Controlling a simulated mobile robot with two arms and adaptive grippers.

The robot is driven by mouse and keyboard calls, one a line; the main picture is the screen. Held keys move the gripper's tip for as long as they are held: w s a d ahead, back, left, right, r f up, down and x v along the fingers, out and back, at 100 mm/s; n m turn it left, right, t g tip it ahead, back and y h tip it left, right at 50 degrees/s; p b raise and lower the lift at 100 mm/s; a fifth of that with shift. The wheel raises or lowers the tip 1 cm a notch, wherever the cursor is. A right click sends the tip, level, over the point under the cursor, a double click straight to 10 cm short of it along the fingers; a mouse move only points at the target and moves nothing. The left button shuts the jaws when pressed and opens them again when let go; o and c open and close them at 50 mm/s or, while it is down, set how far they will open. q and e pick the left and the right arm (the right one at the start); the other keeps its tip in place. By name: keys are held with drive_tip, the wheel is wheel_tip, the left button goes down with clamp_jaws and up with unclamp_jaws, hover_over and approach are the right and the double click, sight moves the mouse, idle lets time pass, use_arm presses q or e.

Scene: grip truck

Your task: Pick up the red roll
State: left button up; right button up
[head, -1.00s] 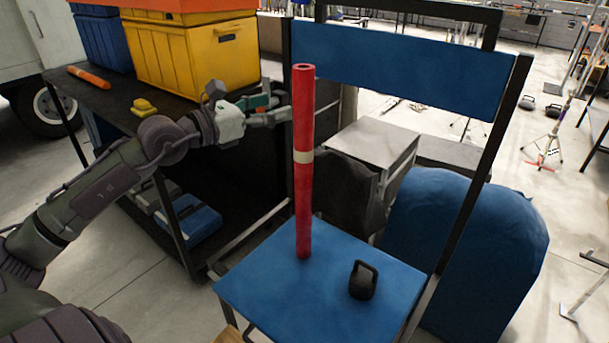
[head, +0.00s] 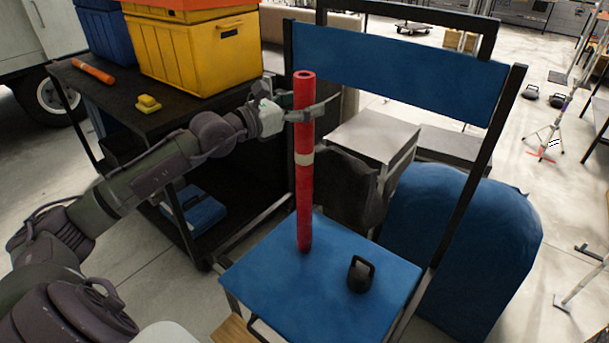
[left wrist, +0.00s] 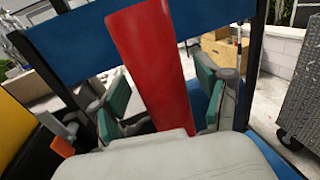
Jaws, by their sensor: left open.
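The red roll (head: 304,205) stands upright on the blue seat of a chair, with a pale band around its middle. My left gripper (head: 305,107) is at the roll's upper part, above the band, and its arm comes in from the left. In the left wrist view the red roll (left wrist: 152,62) rises between the two teal-padded fingers of the left gripper (left wrist: 160,100). The fingers are open, one on each side of the roll, with a gap on the left side. The roll's lower end is hidden there by the gripper body. My right gripper is not in view.
The blue chair seat (head: 300,300) also holds a black kettlebell (head: 361,275) right of the roll. The blue backrest (head: 400,72) is behind. A dark shelf cart (head: 185,105) with a yellow crate (head: 200,55) stands at left. A blue rounded object (head: 465,245) is at right.

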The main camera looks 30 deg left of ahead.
sight(296, 87)
use_arm(q)
drive_tip(key=shift+w, duration=0.1)
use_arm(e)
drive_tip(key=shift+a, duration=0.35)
use_arm(q)
clamp_jaws()
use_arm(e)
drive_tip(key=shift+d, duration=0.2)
use_arm(q)
drive_tip(key=shift+r, duration=0.1)
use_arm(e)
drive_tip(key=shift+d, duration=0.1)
use_arm(q)
drive_tip(key=shift+d+r+b, duration=0.1)
drive_tip(key=shift+r+b, duration=0.75)
drive_tip(key=shift+r, duration=1.15)
drive_tip(key=s+d+r+b, duration=0.3)
drive_tip(key=s+d+r, duration=0.2)
drive_tip(key=d, duration=0.5)
drive_tip(key=shift+s+r, duration=0.3)
drive_tip(key=shift+r, duration=0.65)
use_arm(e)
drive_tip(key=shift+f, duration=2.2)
